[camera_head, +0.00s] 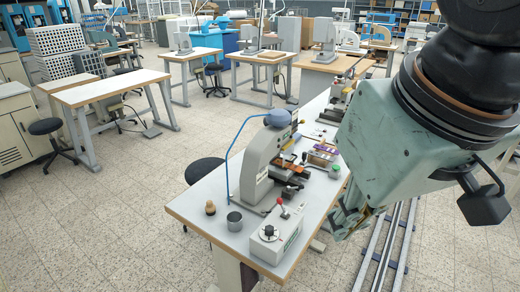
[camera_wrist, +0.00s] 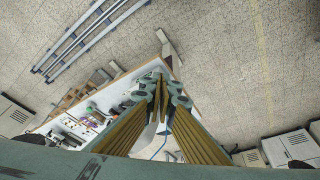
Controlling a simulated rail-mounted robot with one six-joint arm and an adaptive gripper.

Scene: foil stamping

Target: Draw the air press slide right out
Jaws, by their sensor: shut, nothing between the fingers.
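The air press (camera_head: 258,168) is a light grey C-shaped machine with a blue top and a blue hose. It stands on the near workbench (camera_head: 205,190). An orange-brown plate with dark fittings, which looks like its slide (camera_head: 284,169), sits low in the press's opening, on the side facing my arm. How far out it is I cannot tell. My gripper (camera_head: 347,208) hangs to the right of the bench's edge, apart from the press and partly hidden by my wrist. In the wrist view my gripper's (camera_wrist: 160,74) fingers meet at the tips, empty, and they hide much of the bench.
A control box (camera_head: 275,236) with a red-tipped lever, a metal cup (camera_head: 235,221) and a wooden-knobbed tool (camera_head: 210,208) stand at the bench's near end. Small coloured items lie beyond the press. Floor rails (camera_head: 390,248) run along the bench's right side.

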